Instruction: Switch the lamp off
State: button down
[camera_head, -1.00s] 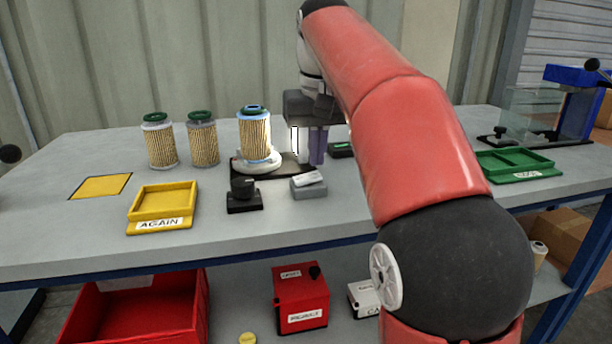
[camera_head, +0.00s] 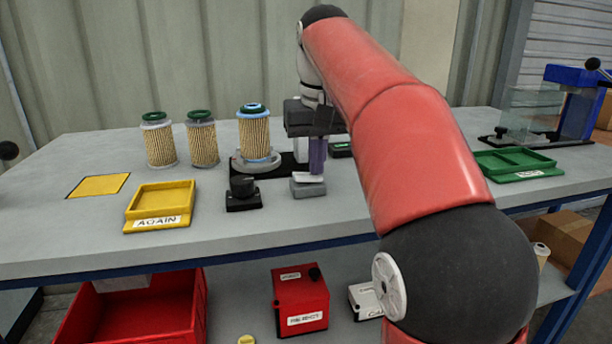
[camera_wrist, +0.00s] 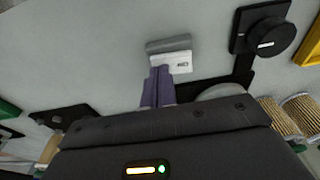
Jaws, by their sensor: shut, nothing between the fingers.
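The lamp (camera_head: 256,164) is a round stand on a black base with a filter cartridge (camera_head: 254,134) standing on it; its ring looks grey and unlit. The switch is a small grey block (camera_head: 308,191) with a white rocker (camera_head: 306,178), right of the lamp. In the wrist view the switch's white rocker (camera_wrist: 172,62) carries a small label I cannot read with certainty. My gripper (camera_head: 317,171) points down with its purple fingers shut and empty. Its fingertips (camera_wrist: 159,72) are at the rocker and appear to touch it.
A black rotary knob box (camera_head: 243,194) stands left of the switch. Two more cartridges (camera_head: 160,143) (camera_head: 202,141) stand at the back left. A yellow AGAIN tray (camera_head: 160,204) is at the front left, and a green tray (camera_head: 514,164) at the right.

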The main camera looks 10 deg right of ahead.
notch_tip(320, 180, up, 3)
jog(key=p, duration=0.3)
jog(key=shift+f, duration=0.1)
jog(key=shift+r, duration=2.1)
